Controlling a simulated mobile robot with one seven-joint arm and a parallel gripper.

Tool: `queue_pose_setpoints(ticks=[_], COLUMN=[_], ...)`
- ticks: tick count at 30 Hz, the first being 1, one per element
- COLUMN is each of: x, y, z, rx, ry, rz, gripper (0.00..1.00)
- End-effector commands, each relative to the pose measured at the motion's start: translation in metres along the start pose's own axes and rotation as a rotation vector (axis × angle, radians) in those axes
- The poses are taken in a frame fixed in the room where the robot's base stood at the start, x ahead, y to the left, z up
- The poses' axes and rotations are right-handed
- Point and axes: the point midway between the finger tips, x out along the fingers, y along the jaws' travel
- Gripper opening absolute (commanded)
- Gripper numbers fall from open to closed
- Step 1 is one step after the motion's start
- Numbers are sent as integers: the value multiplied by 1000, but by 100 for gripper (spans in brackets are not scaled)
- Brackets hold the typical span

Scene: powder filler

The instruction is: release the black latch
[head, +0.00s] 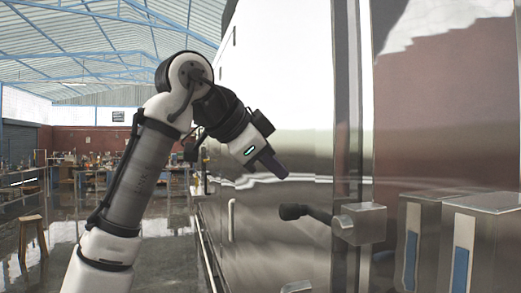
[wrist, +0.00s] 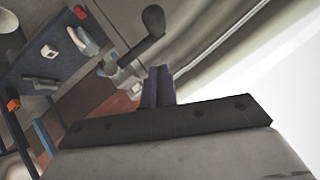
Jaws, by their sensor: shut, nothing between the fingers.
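The black latch (head: 292,211) is a dark handle with a rounded knob, joined by a thin arm to a steel block (head: 360,223) on the machine's upright edge. In the wrist view the black latch (wrist: 153,19) shows near the top centre, its knob just beyond and slightly left of my fingertips. My gripper (head: 282,174) is above and slightly left of the latch in the head view, apart from it and tilted down to the right. The purple fingers of my gripper (wrist: 158,72) are together with nothing between them. Their exact distance from the latch is unclear.
The shiny steel machine wall (head: 265,110) stands close to my arm. Steel boxes with blue strips (head: 461,268) stick out at the right. A wooden stool (head: 32,237) and cluttered benches are at the left, with open floor between.

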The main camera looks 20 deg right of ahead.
Motion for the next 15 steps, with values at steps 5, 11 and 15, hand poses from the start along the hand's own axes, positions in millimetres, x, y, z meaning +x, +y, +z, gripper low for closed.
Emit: queue_pose_setpoints(ticks=[5,11,15], x=[36,55,62], y=[-1,-1,-1], z=[-1,20,27], rx=[0,-1,-1], ry=[-1,-1,1], rz=[2,-1,-1], gripper=[0,0,0])
